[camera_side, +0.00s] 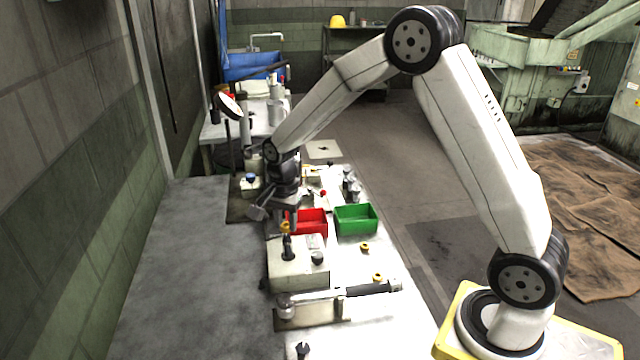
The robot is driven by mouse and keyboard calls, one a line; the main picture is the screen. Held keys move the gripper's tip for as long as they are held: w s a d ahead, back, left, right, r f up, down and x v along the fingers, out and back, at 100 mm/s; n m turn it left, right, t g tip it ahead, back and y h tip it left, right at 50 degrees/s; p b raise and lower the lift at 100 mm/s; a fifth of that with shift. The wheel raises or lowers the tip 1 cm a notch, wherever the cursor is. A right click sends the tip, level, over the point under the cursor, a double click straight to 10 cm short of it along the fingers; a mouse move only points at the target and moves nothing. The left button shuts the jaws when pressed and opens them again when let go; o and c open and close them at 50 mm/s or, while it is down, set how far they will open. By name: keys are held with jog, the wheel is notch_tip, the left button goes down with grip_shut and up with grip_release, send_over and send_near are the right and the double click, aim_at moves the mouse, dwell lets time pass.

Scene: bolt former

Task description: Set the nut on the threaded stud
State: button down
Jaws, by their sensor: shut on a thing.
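My gripper (285,222) points down over a pale block (300,268) on the bench. It is shut on a small brass-yellow nut (285,227). The nut is right above the dark upright threaded stud (288,247) on the block. In this view the nut overlaps the top of the stud, and I cannot tell whether they touch. The jaws are small and partly hidden.
A red bin (312,222) and a green bin (356,220) stand just behind. Loose brass nuts (364,248) lie to the right. A torque wrench (340,294) lies in front of the block. The grey bench at left is clear.

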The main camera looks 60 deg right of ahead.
jog(key=shift+f, duration=1.4)
dwell(0.9)
jog(key=shift+c, duration=1.7)
grip_release()
jog(key=shift+r, duration=3.9)
jog(key=shift+s+a+n, duration=0.2)
jog(key=shift+s+n, duration=0.3)
jog(key=shift+s, duration=0.05)
jog(key=s+a+f+n+t, duration=0.1)
jog(key=s+n, duration=0.6)
jog(key=s, duration=0.1)
jog(key=s+a+f+n+t, duration=0.1)
jog(key=s+a+f+n, duration=0.1)
jog(key=s+n, duration=0.5)
jog(key=shift+s+a+t, duration=0.25)
jog(key=shift+s+t, duration=0.05)
jog(key=shift+s, duration=0.2)
